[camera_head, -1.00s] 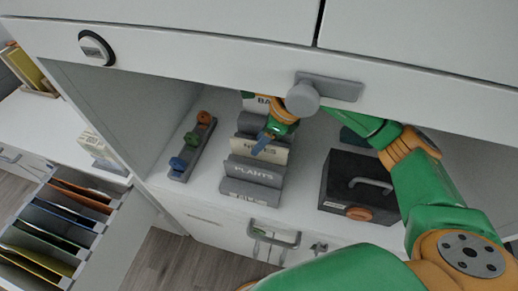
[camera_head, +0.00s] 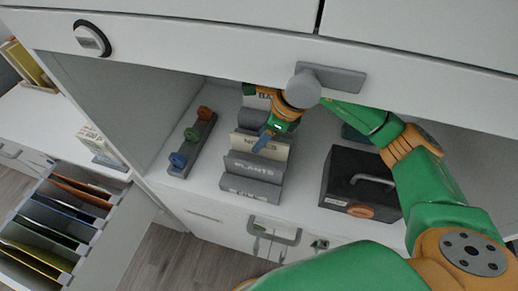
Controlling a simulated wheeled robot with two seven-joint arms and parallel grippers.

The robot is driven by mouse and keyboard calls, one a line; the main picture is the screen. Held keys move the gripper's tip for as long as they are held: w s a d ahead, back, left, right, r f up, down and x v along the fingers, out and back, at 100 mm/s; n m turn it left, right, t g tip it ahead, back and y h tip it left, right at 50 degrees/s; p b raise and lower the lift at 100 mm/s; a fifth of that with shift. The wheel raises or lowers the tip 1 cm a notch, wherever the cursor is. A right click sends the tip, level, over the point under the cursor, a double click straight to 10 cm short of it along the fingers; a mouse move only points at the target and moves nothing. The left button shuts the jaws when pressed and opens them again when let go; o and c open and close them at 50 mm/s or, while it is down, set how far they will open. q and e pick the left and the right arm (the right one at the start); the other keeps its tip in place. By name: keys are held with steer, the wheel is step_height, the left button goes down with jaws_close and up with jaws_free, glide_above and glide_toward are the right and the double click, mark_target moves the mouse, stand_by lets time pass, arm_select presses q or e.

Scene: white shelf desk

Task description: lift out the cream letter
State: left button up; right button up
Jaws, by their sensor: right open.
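A grey letter sorter (camera_head: 255,168) with labelled dividers, one reading PLANTS, stands on the shelf inside the open compartment. A cream piece (camera_head: 270,150) with dark, partly covered lettering stands upright behind the PLANTS divider. It looks like the cream letter, but I cannot tell it surely from a label. My right gripper (camera_head: 264,141) reaches in under the upper cabinet, with its blue fingertips in front of the cream piece. It is open. Whether the fingers touch or straddle the cream piece is hidden. My left gripper is out of view.
A grey rack with coloured knobs (camera_head: 191,146) stands left of the sorter. A black box with a handle (camera_head: 350,180) stands to its right. The upper cabinet edge and its round knob (camera_head: 303,88) hang close over my wrist. An open file drawer (camera_head: 100,240) juts out at lower left.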

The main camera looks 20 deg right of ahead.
steer(key=shift+c, duration=0.2)
jaws_close()
steer(key=shift+r, duration=0.1)
